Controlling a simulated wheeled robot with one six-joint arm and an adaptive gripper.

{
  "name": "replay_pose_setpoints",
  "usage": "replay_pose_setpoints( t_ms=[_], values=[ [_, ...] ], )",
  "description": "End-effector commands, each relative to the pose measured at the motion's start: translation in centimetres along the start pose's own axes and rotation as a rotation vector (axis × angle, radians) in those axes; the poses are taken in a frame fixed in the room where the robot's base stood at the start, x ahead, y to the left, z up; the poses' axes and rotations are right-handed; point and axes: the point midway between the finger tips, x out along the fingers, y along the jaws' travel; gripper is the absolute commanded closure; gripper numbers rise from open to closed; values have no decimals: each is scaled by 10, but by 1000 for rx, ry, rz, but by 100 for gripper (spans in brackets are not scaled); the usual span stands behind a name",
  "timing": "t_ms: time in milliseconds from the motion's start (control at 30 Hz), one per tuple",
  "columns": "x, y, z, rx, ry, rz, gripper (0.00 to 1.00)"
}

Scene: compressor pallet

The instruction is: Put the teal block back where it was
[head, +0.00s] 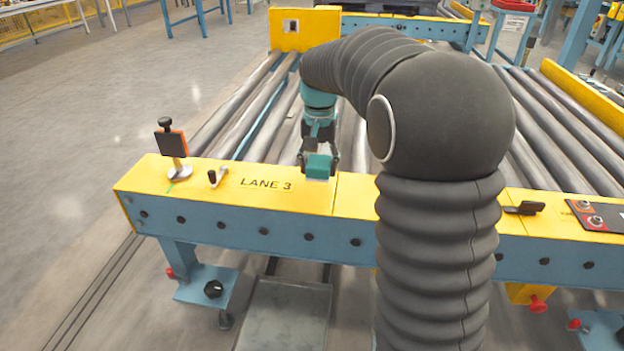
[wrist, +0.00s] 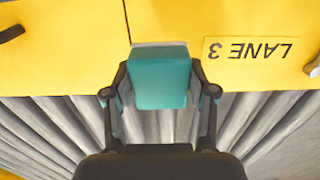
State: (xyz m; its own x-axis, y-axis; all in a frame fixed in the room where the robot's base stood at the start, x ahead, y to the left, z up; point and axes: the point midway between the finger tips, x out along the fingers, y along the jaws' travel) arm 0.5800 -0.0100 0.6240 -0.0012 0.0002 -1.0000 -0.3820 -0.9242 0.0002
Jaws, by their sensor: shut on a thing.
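The teal block (head: 317,165) is held between the fingers of my gripper (head: 319,160), at the yellow top plate (head: 230,180) of the conveyor, to the right of the LANE 3 label (head: 266,184). In the wrist view the teal block (wrist: 160,78) fills the space between the two dark fingertips of my gripper (wrist: 160,92). A pale grey strip shows along the block's far edge there. I cannot tell whether the block touches the plate or is just above it.
A black latch (head: 525,208) and a red-buttoned panel (head: 594,215) are at the right. Metal rollers (head: 235,110) lie behind the plate. Bare plate surrounds the label.

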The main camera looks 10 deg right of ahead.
Motion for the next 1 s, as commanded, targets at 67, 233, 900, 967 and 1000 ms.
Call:
replay_pose_setpoints(
  t_ms=[67,233,900,967,1000],
  values=[
    [7,-9,-7,0,0,0,76],
    [13,-17,-12,0,1,0,76],
    [54,-17,-12,1,0,0,76],
    [55,-17,-12,1,0,0,76],
    [56,-17,-12,1,0,0,41]
  ],
)
